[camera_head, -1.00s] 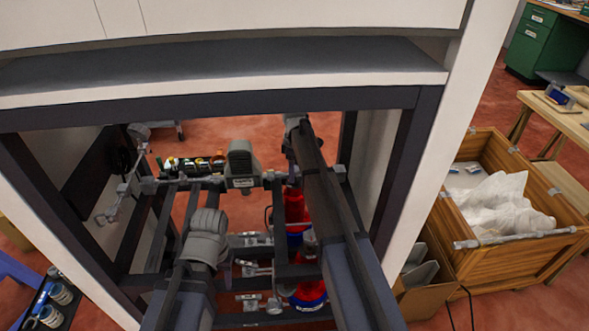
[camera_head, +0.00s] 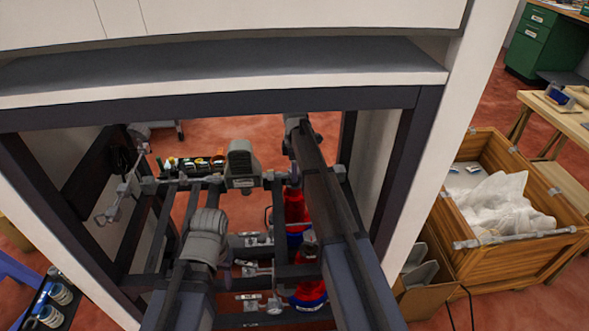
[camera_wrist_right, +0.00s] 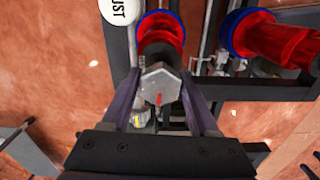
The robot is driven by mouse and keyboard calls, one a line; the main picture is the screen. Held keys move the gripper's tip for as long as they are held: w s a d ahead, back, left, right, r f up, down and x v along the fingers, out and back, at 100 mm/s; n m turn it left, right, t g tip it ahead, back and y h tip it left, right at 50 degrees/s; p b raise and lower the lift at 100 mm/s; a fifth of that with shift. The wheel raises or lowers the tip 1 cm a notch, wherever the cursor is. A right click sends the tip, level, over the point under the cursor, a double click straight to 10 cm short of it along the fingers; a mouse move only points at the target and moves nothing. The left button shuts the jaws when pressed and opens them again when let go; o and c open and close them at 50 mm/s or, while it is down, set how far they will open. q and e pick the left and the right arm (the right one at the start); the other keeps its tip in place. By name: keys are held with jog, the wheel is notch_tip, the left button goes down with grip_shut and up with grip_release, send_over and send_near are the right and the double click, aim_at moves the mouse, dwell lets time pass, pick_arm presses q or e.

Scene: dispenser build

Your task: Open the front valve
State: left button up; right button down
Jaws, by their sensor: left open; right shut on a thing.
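In the right wrist view, a grey hexagonal valve knob (camera_wrist_right: 159,90) with a red mark sits on a black neck at the end of a red cylinder with a blue ring (camera_wrist_right: 162,38). My right gripper (camera_wrist_right: 160,100) has its two purple-grey fingers closed on the knob's sides. Red cylinders (camera_head: 308,291) with blue bands stand beside that arm. My left gripper (camera_head: 226,275) is mostly hidden by its own arm at lower middle, apart from the cylinders.
A dark metal frame (camera_head: 230,110) with a white cabinet above encloses the work space. Metal pipes and fittings (camera_head: 250,240) lie close to the cylinders. A second red cylinder (camera_wrist_right: 275,40) is at upper right in the wrist view. A wooden crate (camera_head: 520,262) stands outside at right.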

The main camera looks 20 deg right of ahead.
jog(key=n, duration=0.3)
jog(key=shift+n, duration=0.3)
jog(key=shift+n, duration=1.3)
jog(key=shift+c, duration=1.3)
grip_release()
jog(key=shift+r, duration=0.15)
